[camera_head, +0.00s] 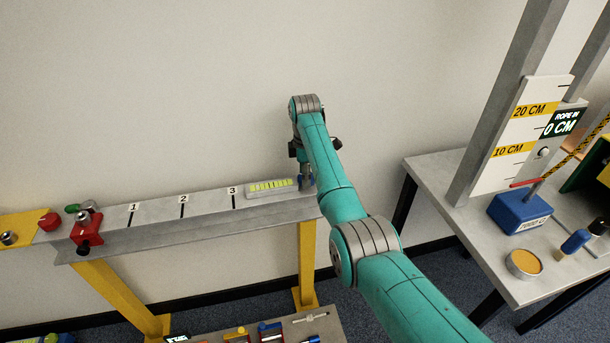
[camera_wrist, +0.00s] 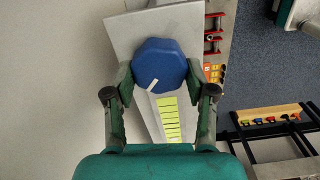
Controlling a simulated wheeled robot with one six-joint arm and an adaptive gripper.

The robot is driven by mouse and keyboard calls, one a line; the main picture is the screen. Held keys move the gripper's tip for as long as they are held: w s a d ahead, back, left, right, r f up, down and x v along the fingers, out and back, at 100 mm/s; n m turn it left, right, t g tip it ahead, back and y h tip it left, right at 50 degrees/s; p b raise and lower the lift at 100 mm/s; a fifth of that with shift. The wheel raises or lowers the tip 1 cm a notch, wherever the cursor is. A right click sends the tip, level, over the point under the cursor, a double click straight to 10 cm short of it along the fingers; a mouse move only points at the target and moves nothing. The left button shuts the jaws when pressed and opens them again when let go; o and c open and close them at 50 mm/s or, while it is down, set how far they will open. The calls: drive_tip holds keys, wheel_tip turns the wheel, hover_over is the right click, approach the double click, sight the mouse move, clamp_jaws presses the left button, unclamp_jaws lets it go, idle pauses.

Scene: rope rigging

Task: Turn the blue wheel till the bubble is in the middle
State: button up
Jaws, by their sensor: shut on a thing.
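The blue wheel (camera_wrist: 160,62) is a faceted knob at the end of the beam in the wrist view. A white pointer mark on it points down and slightly left. My gripper (camera_wrist: 160,78) is shut on the wheel, one finger on each side. In the head view my gripper (camera_head: 305,178) reaches down at the beam's right end, and the wheel is mostly hidden there. The yellow-green level vial (camera_head: 270,186) lies just left of it, with dark graduation lines. It also shows in the wrist view (camera_wrist: 168,118). I cannot make out the bubble in either view.
The grey beam (camera_head: 160,212) has labels 1, 2 and 3 and rests on yellow legs (camera_head: 307,255). A red clamp (camera_head: 87,228) sits at its left. At right stands a table (camera_head: 432,172) with a blue weight (camera_head: 518,213) and a scale post. A low bench (camera_head: 318,325) is below.

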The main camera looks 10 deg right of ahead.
drive_tip(key=shift+m, duration=1.1)
drive_tip(key=o, duration=1.2)
drive_tip(key=shift+c, duration=0.2)
wheel_tip(320, 180, up, 12)
drive_tip(key=shift+f, duration=0.1)
